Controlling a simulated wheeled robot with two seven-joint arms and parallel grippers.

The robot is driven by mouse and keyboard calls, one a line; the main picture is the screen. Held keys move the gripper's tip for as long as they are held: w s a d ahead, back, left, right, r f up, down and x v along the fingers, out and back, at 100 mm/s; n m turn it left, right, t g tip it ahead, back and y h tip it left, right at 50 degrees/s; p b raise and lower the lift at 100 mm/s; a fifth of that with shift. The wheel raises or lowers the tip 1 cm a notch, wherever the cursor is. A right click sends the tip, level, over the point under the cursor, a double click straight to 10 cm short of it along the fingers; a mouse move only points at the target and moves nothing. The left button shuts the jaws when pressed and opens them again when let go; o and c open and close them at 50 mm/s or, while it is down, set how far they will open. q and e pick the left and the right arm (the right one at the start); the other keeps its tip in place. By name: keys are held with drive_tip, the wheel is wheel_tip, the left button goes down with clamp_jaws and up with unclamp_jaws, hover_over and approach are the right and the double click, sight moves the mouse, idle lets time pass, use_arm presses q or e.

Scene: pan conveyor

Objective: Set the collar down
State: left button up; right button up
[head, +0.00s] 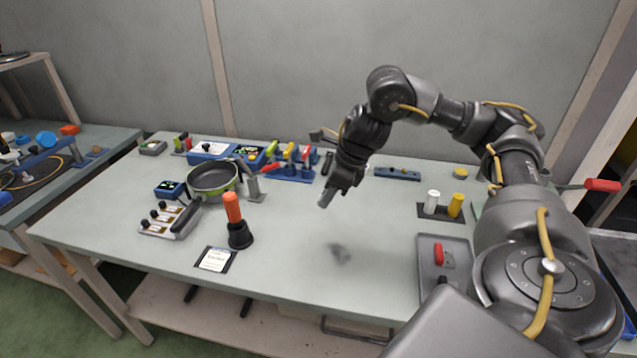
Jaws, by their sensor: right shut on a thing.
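My right gripper (335,188) reaches down from the right over the middle of the table and is shut on a small grey piece (326,199), which I take to be the collar. Much of the piece is hidden by the fingers and its shape is hard to make out. It is held above the table, apart from the surface, with a dark shadow below it. My left gripper is out of view.
The table (300,235) is bare under the gripper. To the left stand an orange-handled tool (233,215), a label card (215,259) and a pan (213,180). White and yellow cylinders (443,204) and a grey tray (432,268) lie to the right.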

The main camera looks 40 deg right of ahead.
idle(0.3)
drive_tip(key=shift+s+a+n+y, duration=0.1)
drive_tip(key=shift+a+n+y, duration=0.2)
drive_tip(key=shift+n, duration=0.5)
drive_tip(key=shift+s+a+n+g, duration=0.1)
drive_tip(key=shift+a+n+g, duration=0.2)
drive_tip(key=shift+n, duration=0.3)
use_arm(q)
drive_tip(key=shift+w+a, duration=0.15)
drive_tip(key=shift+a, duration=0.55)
use_arm(e)
drive_tip(key=a+f+n+g, duration=0.2)
drive_tip(key=a+n+g, duration=0.1)
drive_tip(key=a+n, duration=0.5)
drive_tip(key=s+a+f+n+g, duration=0.1)
drive_tip(key=a+f+n+g, duration=0.1)
drive_tip(key=a+n, duration=0.5)
drive_tip(key=a, duration=0.3)
drive_tip(key=shift+a+f+n+g, duration=0.15)
drive_tip(key=shift+f+n+g, duration=0.1)
drive_tip(key=shift+n+g, duration=0.15)
